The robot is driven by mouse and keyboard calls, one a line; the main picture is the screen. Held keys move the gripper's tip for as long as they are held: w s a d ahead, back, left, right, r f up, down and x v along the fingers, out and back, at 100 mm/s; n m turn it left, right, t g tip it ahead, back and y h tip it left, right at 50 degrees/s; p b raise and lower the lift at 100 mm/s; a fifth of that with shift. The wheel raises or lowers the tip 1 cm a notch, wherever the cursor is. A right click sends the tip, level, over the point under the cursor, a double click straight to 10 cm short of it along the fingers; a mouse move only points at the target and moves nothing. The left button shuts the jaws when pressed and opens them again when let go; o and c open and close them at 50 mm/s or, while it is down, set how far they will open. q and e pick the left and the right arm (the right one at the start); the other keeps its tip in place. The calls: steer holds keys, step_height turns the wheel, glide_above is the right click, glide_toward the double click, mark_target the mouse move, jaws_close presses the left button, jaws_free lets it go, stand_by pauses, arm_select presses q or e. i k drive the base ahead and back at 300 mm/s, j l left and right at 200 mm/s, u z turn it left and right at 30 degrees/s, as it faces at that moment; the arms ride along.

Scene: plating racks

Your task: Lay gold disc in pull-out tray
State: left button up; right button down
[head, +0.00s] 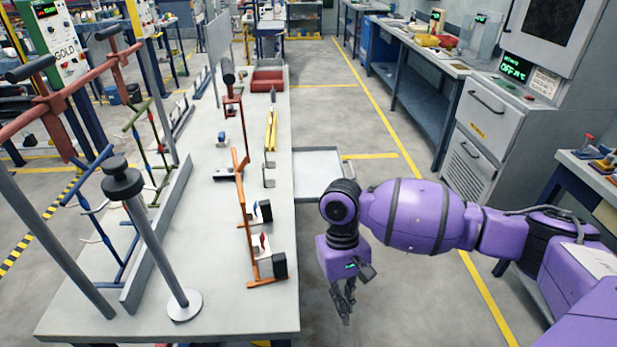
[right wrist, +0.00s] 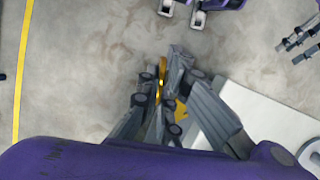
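My right gripper (head: 343,305) hangs fingers down over the floor, just off the right edge of the long grey table. In the right wrist view its fingers (right wrist: 162,95) are close together on a thin gold edge, which looks like the gold disc (right wrist: 160,88) seen edge-on. The disc cannot be made out in the head view. The pull-out tray (head: 318,163) juts from the table's right side, farther off than the gripper; my right arm hides part of it. My left gripper (right wrist: 298,42) shows at the upper right of the right wrist view, fingers apart and empty.
The long table (head: 225,300) carries an orange rack (head: 247,215) along its right side, a red rack behind it, and a metal post (head: 155,240) on a round base. Cabinets (head: 485,115) stand at the right. The floor between table and cabinets is free.

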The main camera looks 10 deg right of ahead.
mark_target(317, 185)
steer(key=k+l+u, duration=0.15)
steer(key=l, duration=0.25)
steer(key=k+l+u, duration=0.1)
steer(key=l, duration=0.3)
steer(key=l+u, duration=0.2)
steer(key=l, duration=0.25)
steer(key=k+l+u, duration=0.2)
steer(key=l, duration=0.25)
steer(key=i+l+u, duration=0.15)
steer(key=l, duration=0.15)
steer(key=l+u, duration=0.1)
steer(key=l, duration=0.15)
steer(key=i+l+u, duration=0.15)
steer(key=l, duration=0.2)
steer(key=i+l+u, duration=0.1)
steer(key=i+l, duration=0.15)
steer(key=i+l+u, duration=0.15)
steer(key=l, duration=0.3)
steer(key=i+l+u, duration=0.1)
steer(key=i+l, duration=0.15)
steer(key=l, duration=0.1)
